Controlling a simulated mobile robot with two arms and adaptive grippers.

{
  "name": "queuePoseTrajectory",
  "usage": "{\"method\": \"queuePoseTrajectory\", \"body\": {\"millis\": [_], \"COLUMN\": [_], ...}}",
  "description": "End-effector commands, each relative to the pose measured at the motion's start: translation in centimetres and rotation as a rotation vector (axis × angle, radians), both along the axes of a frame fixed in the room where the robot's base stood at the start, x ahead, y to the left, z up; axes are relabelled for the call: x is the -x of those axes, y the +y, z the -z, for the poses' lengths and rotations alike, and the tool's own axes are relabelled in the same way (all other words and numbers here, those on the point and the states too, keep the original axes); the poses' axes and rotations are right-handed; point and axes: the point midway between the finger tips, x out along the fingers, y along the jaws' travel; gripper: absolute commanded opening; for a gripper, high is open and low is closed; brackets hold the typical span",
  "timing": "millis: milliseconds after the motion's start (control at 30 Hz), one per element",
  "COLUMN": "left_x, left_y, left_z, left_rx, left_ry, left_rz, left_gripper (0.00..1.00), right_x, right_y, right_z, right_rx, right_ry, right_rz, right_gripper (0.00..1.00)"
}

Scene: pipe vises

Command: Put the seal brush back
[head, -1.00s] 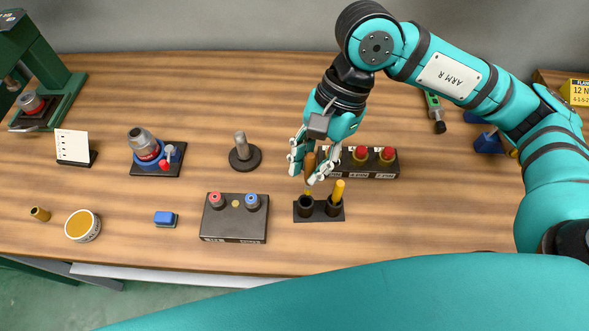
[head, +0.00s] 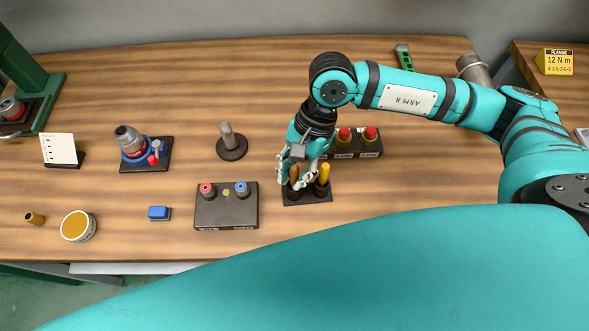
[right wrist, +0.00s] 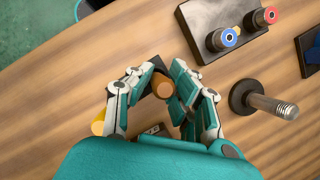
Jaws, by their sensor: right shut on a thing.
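My right gripper (head: 294,178) is shut on a brush with a brown handle (head: 294,173), likely the seal brush. The handle is upright at the left cup of a black two-cup holder (head: 308,197). The fingers hide how deep the brush sits. In the right wrist view, the round brown handle end (right wrist: 163,90) lies between the fingers (right wrist: 165,95). A yellow-handled tool (head: 324,172) stands in the holder's right cup; its yellow end also shows in the right wrist view (right wrist: 98,127). My left gripper is not in view.
A dark block with red and blue knobs (head: 226,212) is close to the holder's left. A rack with red-topped pieces (head: 370,149) stands just behind. A round black stand with a post (head: 232,148) is at the back left. Table to the holder's right is clear.

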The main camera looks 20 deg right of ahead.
Motion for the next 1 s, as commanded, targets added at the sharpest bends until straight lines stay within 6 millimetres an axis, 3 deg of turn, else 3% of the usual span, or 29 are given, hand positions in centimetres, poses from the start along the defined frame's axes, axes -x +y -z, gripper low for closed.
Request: {"method": "queuePoseTrajectory", "body": {"millis": [167,200,367,767,1000], "left_x": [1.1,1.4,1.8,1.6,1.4], "left_y": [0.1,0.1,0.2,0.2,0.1], "left_z": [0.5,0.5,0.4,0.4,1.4], "left_rx": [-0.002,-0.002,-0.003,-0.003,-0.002], "left_ry": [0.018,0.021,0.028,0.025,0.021], "left_rz": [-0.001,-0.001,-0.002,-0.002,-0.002], "left_gripper": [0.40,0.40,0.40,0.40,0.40], "right_x": [0.0,0.0,0.0,-0.2,-1.2], "right_y": [0.0,0.0,0.0,-0.2,-1.8], "right_z": [0.3,0.2,0.1,-0.5,-4.7], "right_rx": [0.000,0.000,0.000,-0.001,0.000], "right_ry": [0.000,0.000,0.000,-0.001,-0.006], "right_rz": [0.000,0.000,0.000,0.002,0.003], "right_gripper": [0.00,0.18,0.39,0.40,0.40]}}
